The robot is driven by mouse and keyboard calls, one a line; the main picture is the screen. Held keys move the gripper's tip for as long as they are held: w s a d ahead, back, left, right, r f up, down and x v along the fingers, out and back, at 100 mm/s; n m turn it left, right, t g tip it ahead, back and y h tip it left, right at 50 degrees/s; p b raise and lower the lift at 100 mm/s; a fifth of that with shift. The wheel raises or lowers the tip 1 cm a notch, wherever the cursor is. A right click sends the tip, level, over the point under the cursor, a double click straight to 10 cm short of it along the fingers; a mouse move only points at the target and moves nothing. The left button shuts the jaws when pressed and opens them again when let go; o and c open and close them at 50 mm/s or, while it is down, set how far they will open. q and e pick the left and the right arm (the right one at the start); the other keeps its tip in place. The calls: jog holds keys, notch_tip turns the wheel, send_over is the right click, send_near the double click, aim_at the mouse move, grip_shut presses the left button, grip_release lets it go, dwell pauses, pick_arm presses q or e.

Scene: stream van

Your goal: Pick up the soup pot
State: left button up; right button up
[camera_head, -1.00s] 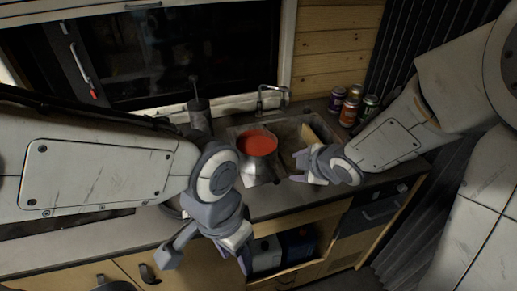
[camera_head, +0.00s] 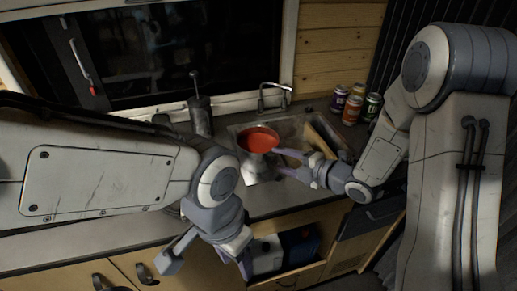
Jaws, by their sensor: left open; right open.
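The soup pot (camera_head: 258,168) is a metal pot with red soup in it. It stands upright at the sink on the counter. My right gripper (camera_head: 281,162) is open, just right of the pot, with its fingers pointing left toward the pot's side. I cannot tell whether they touch it. My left gripper (camera_head: 208,262) is open and empty, low in front of the counter's edge, left of and below the pot. My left forearm hides part of the counter.
The sink (camera_head: 296,130) has a faucet (camera_head: 275,92) behind it. Several cans (camera_head: 352,110) stand at the back right. A dark cylinder with a handle (camera_head: 200,118) stands left of the pot. An open shelf (camera_head: 296,250) with containers is below the counter.

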aim_at(267, 155)
jog(key=p+x, duration=0.1)
jog(key=x, duration=0.3)
jog(key=shift+w+a+f, duration=0.1)
jog(key=shift+w+a, duration=0.05)
jog(key=shift+w, duration=0.15)
jog(key=shift+c, duration=0.4)
grip_shut()
dwell(0.7)
